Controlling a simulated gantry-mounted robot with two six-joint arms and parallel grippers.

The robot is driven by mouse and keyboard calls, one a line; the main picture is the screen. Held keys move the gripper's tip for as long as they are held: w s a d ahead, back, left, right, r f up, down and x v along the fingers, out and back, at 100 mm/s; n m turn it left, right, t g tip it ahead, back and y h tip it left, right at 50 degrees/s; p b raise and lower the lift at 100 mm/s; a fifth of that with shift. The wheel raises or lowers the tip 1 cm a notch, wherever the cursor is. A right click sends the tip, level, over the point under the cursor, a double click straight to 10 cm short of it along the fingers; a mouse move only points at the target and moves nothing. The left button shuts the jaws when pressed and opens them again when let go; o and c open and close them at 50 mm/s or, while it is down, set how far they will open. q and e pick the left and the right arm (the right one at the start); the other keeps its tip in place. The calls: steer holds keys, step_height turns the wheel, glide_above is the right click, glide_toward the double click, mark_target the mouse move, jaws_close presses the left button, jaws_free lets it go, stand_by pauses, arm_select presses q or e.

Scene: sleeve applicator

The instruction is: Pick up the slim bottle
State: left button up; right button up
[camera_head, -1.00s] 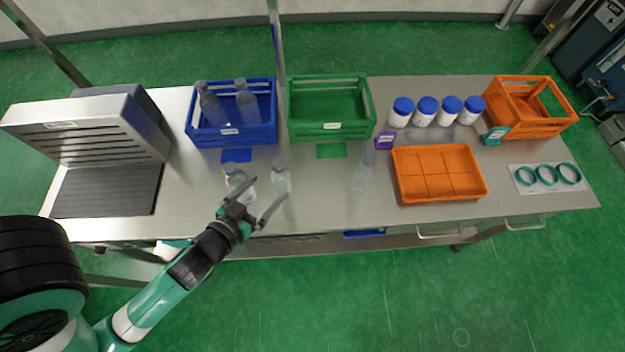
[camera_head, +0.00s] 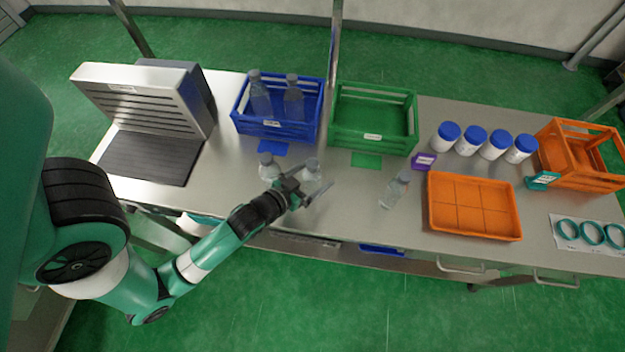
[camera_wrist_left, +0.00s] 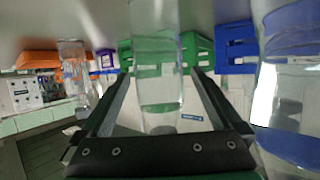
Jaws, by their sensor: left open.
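A slim clear bottle (camera_head: 312,170) stands upright near the front of the table. My left gripper (camera_head: 314,180) is open with its fingers on either side of this bottle. In the left wrist view the bottle (camera_wrist_left: 157,60) shows between the two spread fingers (camera_wrist_left: 160,95); I cannot tell whether either finger touches it. A second clear bottle (camera_head: 268,167) stands just left of the gripper and looks large and wide at the right of the wrist view (camera_wrist_left: 292,80). A third clear bottle (camera_head: 395,190) stands further right. My right gripper is not in view.
A blue crate (camera_head: 298,132) with two bottles and an empty green crate (camera_head: 400,143) stand behind. An orange divided tray (camera_head: 474,237), several blue-capped white jars (camera_head: 470,142) and an orange crate (camera_head: 610,183) are right. A grey slatted machine (camera_head: 140,100) stands left.

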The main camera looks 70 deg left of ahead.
arm_select(q)
steer(key=x, duration=0.2)
steer(key=shift+w+a+f, duration=0.15)
steer(key=shift+w, duration=0.15)
steer(key=shift+c, duration=0.3)
jaws_close()
